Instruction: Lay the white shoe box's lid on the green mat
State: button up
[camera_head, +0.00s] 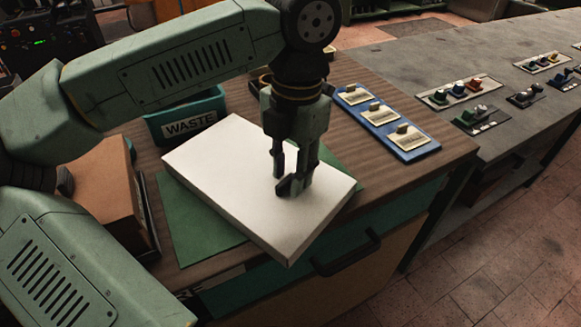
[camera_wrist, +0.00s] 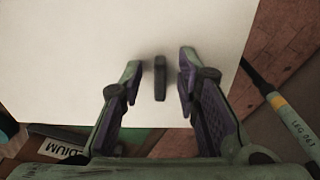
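The white lid (camera_head: 235,175) is a broad flat slab with a shallow rim, lying askew over the green mat (camera_head: 190,222). The mat shows at its left and a little at its right; the lid's front corner reaches past the table's front edge. In the wrist view the lid (camera_wrist: 70,60) fills the upper left and middle, with a dark upright tab (camera_wrist: 160,78) on it. My gripper (camera_head: 290,184) is over the lid, its fingers on either side of the tab with gaps visible, so it is open. Whether a box is under the lid is hidden.
A green WASTE bin (camera_head: 188,120) stands behind the lid. A brown box (camera_head: 98,185) is at the left. A blue board with labelled cards (camera_head: 410,146) lies at the right. A black drawer handle (camera_head: 347,254) is below the table's front edge.

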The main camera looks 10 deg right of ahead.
notch_tip(320, 180, up, 12)
jog(key=b, duration=0.1)
jog(key=shift+w+d, duration=0.2)
jog(key=shift+d, duration=0.15)
jog(key=shift+r, duration=0.1)
